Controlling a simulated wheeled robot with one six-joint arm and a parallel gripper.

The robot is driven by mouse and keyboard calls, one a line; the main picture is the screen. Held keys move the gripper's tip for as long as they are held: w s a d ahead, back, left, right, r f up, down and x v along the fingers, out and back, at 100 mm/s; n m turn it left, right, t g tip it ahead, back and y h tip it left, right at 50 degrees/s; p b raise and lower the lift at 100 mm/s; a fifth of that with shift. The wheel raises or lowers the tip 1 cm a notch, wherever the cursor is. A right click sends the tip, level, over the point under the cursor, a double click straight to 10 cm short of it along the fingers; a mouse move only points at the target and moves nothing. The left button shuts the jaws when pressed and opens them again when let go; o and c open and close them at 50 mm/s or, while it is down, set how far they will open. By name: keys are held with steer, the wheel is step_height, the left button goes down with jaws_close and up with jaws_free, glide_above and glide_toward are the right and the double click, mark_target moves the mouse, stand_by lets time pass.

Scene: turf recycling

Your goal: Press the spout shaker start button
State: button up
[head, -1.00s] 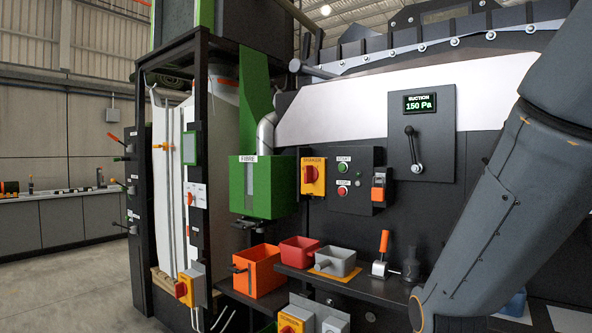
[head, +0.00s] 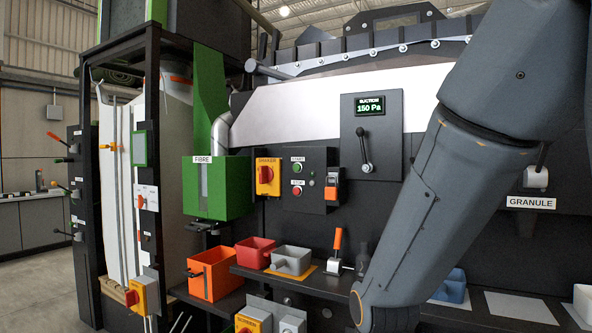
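The green start button (head: 297,168) is on a dark control box right of the green box labelled FIBRE (head: 217,188). A red stop button (head: 297,191) sits just below it. A yellow panel with a red rotary switch, labelled SHAKER (head: 268,176), is at the box's left, and an orange-capped switch (head: 332,186) is at its right. My arm reaches down across the right side of the head view, well to the right of the buttons. My gripper is not in view.
Below the panel a shelf holds a red scoop (head: 256,252), a grey scoop (head: 291,260) and an orange-handled clamp (head: 337,250). An orange bin (head: 211,274) hangs at its left. A suction panel (head: 371,136) reading 150 Pa is above right. A GRANULE label (head: 531,203) is at right.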

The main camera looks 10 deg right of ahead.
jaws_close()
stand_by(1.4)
